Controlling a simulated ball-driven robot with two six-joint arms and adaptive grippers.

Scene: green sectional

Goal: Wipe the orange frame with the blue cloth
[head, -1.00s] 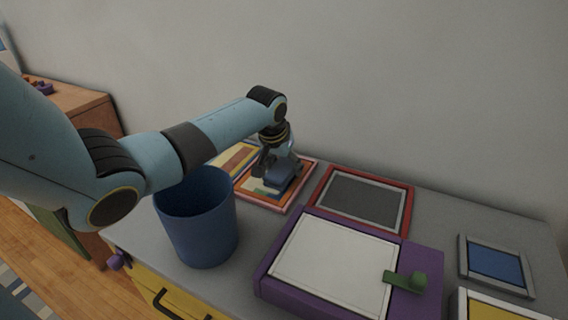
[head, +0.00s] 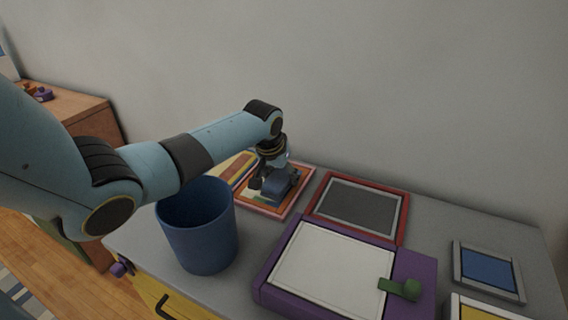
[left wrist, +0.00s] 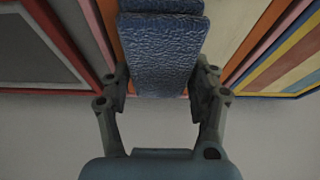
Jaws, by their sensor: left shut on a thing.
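My left gripper (head: 268,188) is shut on the blue cloth (head: 284,188), a folded textured block. In the left wrist view the cloth (left wrist: 163,50) sits between the two fingers of the left gripper (left wrist: 160,92). In the head view the cloth is over the orange frame (head: 297,192), which lies flat at the back of the grey top; whether it touches cannot be told for sure. The frame also shows beside the cloth in the left wrist view (left wrist: 222,35). Gripper and cloth hide the frame's middle. My right gripper is not in view.
A blue bin (head: 197,228) stands in front of the orange frame, under my left arm. A red frame (head: 404,212) lies to its right. A purple box with a white panel (head: 333,265) and green knob is nearer. A blue-centred grey frame (head: 490,268) lies far right. A wall rises behind.

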